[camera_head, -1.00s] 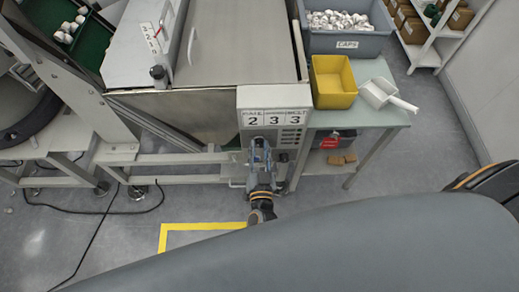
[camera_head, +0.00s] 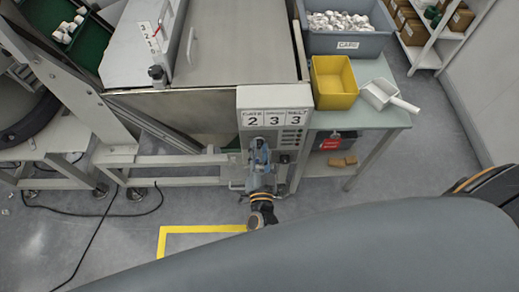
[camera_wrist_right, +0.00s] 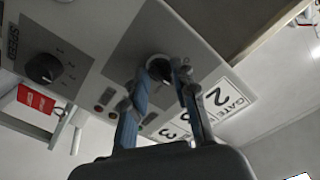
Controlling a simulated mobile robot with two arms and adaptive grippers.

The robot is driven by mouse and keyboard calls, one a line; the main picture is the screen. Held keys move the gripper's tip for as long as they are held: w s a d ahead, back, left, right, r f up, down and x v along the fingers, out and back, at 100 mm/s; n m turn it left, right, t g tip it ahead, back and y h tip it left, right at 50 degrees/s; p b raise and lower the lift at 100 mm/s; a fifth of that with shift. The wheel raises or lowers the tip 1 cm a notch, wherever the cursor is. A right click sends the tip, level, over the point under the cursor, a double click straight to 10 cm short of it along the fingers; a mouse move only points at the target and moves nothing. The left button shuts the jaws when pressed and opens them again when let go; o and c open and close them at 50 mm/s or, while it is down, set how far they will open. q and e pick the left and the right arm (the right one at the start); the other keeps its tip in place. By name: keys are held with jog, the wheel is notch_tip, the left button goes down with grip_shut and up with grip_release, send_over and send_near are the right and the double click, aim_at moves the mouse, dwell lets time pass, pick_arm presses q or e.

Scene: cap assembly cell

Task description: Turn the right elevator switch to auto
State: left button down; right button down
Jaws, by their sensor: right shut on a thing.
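The grey control box (camera_head: 244,103) stands at the front of the machine. It has a panel with the digits 2, 3, 3 under labels, two of which read GATE and BELT. My right gripper (camera_head: 260,148) is at the box's front, below the digits. In the right wrist view its two blue fingers (camera_wrist_right: 163,80) are shut around a dark round switch knob (camera_wrist_right: 158,67) with a light mark. The knob's position lettering is mostly hidden by the fingers. A second black knob (camera_wrist_right: 42,68), beside the word SPEED, is apart from the gripper. My left gripper is not in view.
A red tag (camera_wrist_right: 36,99) hangs near the box. A green-topped table (camera_head: 383,118) to the right carries a yellow bin (camera_head: 334,82), a white scoop (camera_head: 385,96) and a grey caps bin (camera_head: 348,41). A yellow floor line (camera_head: 200,229) and black cable (camera_head: 97,230) lie in front.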

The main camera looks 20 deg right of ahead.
jog(key=shift+f, duration=0.1)
jog(key=c, duration=1.1)
grip_release()
jog(key=shift+o, duration=0.2)
